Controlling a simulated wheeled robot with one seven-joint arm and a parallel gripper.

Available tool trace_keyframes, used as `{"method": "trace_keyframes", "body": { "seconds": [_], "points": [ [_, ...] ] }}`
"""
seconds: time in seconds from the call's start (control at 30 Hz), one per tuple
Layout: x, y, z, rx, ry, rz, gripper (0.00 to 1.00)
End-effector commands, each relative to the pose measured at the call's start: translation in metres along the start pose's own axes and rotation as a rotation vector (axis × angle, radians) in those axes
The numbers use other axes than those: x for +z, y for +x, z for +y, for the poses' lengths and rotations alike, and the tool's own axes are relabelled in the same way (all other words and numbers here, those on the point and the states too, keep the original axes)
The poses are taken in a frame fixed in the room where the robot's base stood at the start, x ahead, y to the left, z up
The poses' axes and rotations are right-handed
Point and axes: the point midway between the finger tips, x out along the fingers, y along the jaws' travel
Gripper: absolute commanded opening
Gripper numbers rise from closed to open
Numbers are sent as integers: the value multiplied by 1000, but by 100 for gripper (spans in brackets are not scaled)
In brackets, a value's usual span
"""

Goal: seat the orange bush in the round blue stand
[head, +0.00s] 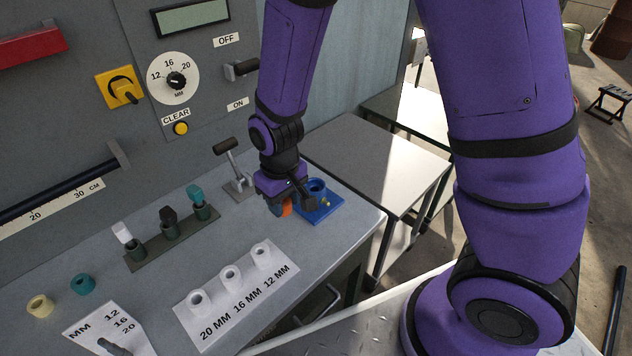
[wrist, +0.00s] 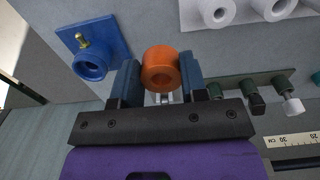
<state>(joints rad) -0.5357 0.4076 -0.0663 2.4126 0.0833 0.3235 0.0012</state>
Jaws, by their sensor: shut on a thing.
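The orange bush (wrist: 160,68) is a short ring held between the two blue fingers of my gripper (wrist: 158,82) in the wrist view. In the head view the bush (head: 286,209) shows partly below my gripper (head: 284,200), and the rest of it is hidden. The round blue stand (wrist: 90,66) is a cup on a square blue plate with a small brass pin beside it. The stand (head: 317,187) is just right of my gripper in the head view. The bush is beside the stand, apart from it. The stand's cup looks empty.
A white holder (head: 234,295) with several posts, marked 20, 16 and 12 MM, stands in front. A dark rack (head: 172,238) with several capped tools is to the left. A teal ring (head: 83,284) and a cream ring (head: 40,306) lie farther left. A lever (head: 232,168) stands behind my gripper.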

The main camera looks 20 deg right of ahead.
Motion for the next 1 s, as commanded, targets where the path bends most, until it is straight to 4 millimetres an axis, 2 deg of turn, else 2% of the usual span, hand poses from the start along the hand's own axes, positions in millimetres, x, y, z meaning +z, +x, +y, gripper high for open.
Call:
{"method": "trace_keyframes", "body": {
  "seconds": [0.4,0.6,0.73,0.87,1.0],
  "points": [
    [-28,9,91,0,8,1,8],
    [-39,12,128,0,6,1,8],
    [-42,14,139,0,3,1,8],
    [-43,17,142,0,2,-1,8],
    [-43,32,141,-1,3,-3,8]
  ]
}}
